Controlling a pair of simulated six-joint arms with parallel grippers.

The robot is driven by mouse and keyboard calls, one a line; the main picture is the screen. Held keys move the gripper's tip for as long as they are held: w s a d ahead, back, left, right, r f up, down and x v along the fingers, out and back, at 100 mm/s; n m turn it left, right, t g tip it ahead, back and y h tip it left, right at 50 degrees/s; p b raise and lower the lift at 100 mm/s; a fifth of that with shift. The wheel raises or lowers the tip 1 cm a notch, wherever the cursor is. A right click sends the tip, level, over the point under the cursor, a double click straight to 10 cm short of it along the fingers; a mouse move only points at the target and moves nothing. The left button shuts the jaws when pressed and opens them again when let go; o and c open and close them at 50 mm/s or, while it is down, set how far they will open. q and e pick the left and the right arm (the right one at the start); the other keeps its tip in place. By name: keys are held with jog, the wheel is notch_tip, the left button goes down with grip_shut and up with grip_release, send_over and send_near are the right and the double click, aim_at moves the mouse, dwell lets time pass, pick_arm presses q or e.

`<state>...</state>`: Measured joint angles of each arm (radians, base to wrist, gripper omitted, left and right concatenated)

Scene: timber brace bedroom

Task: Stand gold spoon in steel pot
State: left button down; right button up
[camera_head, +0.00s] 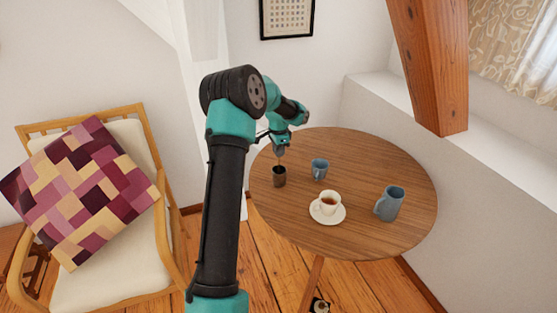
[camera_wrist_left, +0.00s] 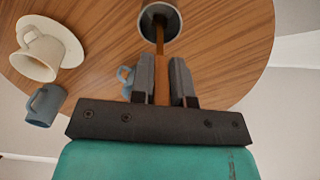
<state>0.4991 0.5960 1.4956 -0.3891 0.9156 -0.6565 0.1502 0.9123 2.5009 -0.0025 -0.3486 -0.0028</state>
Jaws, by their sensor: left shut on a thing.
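The steel pot (camera_head: 279,178), a small dark metal cup shape, stands upright on the round wooden table near its left edge. It also shows at the top of the left wrist view (camera_wrist_left: 174,24). My left gripper (camera_head: 279,151) is above the pot, pointing down. In the left wrist view its fingers (camera_wrist_left: 161,80) are shut on the gold spoon (camera_wrist_left: 159,45), holding its upper part. The spoon's lower end reaches to the pot's mouth and appears inside the rim; how deep I cannot tell. My right gripper is not in view.
The round table (camera_head: 382,165) also bears a small blue mug (camera_head: 320,170) just right of the pot, a white teacup (camera_head: 329,202) on a saucer (camera_head: 327,217), and a blue-grey pitcher (camera_head: 390,204). A cushioned chair (camera_head: 95,275) stands left. A timber brace (camera_head: 430,70) rises behind the table.

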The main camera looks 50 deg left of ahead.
pick_arm(q)
jog(key=shift+f, duration=0.15)
jog(key=shift+f, duration=1.85)
jog(key=c, duration=1.1)
grip_release()
notch_tip(320, 180, up, 12)
jog(key=shift+r, duration=0.15)
